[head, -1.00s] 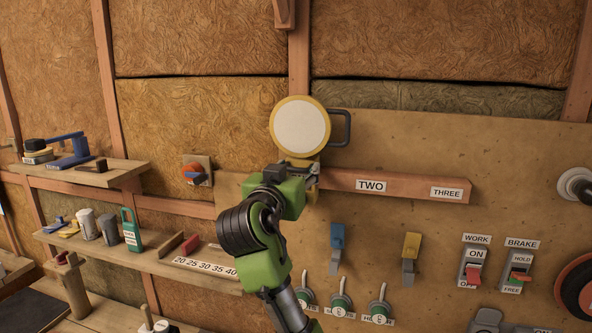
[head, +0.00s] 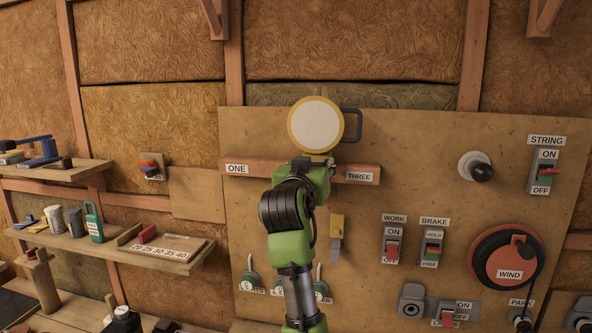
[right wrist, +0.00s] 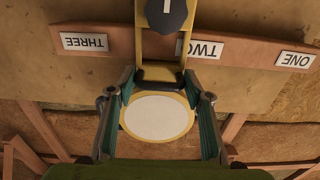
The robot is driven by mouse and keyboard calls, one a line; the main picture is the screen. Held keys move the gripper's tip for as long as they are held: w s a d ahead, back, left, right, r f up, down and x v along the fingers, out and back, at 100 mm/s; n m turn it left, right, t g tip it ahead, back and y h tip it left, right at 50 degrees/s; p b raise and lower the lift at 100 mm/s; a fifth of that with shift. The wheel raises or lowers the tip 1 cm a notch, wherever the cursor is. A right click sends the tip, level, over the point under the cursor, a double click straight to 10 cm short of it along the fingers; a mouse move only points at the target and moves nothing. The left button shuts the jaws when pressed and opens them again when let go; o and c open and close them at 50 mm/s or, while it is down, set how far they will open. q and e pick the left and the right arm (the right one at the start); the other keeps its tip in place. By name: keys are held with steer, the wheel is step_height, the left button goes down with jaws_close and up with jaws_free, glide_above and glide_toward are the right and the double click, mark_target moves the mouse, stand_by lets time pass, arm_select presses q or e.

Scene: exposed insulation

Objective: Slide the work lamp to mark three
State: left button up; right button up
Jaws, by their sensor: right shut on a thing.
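The work lamp (head: 316,125) is a round white disc with a yellow rim and a dark side handle. It sits on a wooden rail (head: 258,170) marked ONE, TWO and THREE. My right gripper (head: 315,162) is at the lamp's lower part and hides the TWO label in the head view. That mount overlaps the edge of the TWO label (right wrist: 201,49) on the side towards the THREE label (right wrist: 84,42). My left gripper is out of view.
To the right are the WORK switch (head: 392,245), the BRAKE switch (head: 432,247) and an orange WIND wheel (head: 508,257). Shelves (head: 165,247) with tools are at the left.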

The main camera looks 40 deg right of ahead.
steer(key=s+d, duration=0.1)
steer(key=s, duration=0.1)
steer(key=s+d, duration=0.2)
steer(key=shift+s+d, duration=0.15)
steer(key=shift+d, duration=0.1)
steer(key=s+d, duration=0.3)
steer(key=shift+s, duration=0.15)
steer(key=shift+s+d, duration=0.35)
steer(key=shift+s, duration=0.1)
steer(key=o, duration=1.3)
steer(key=shift+c, duration=0.2)
steer(key=shift+s+d, duration=0.1)
steer(key=shift+d, duration=0.05)
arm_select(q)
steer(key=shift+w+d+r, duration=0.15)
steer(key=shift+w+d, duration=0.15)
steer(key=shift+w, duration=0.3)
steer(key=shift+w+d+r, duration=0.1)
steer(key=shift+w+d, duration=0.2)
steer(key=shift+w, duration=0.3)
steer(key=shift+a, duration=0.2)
